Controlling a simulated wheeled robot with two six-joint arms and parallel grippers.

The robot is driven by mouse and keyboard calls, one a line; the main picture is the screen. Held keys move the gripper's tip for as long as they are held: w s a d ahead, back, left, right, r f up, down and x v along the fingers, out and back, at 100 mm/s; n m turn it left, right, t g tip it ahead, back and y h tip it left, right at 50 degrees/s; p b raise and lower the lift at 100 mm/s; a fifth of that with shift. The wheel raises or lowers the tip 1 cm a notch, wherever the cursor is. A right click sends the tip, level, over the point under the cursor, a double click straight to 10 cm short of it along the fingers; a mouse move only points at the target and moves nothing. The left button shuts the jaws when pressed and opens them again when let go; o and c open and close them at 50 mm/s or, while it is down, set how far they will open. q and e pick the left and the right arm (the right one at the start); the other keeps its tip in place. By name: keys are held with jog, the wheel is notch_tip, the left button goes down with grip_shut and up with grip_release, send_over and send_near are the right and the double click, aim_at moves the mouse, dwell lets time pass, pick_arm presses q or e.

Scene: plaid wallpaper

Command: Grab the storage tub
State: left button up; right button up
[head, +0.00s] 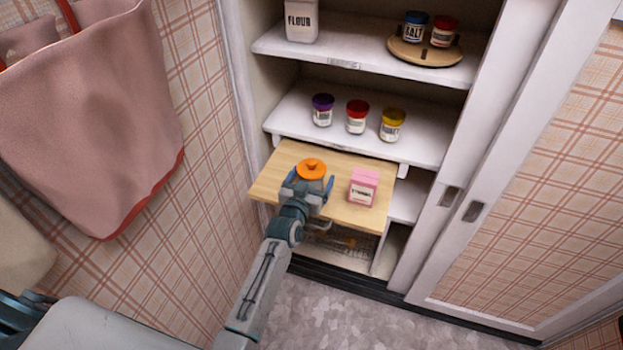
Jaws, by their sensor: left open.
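A tub with an orange lid and knob (311,168) stands on the pale wooden pull-out board (272,182) in the cupboard; its body is mostly hidden behind my gripper. My left gripper (311,182) is open at the near side of the tub, its blue fingers to either side just below the lid. I cannot tell whether the fingers touch it. My right gripper is not in view.
A pink box (363,187) stands on the board right of the tub. Three jars, with purple (322,110), red (356,117) and yellow (392,125) lids, stand on the shelf above. A wire basket (340,246) is below. The plaid wall is close on the left.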

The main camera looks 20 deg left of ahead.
pick_arm(q)
jog(key=shift+c, duration=0.4)
jog(key=c, duration=1)
jog(key=shift+r, duration=0.15)
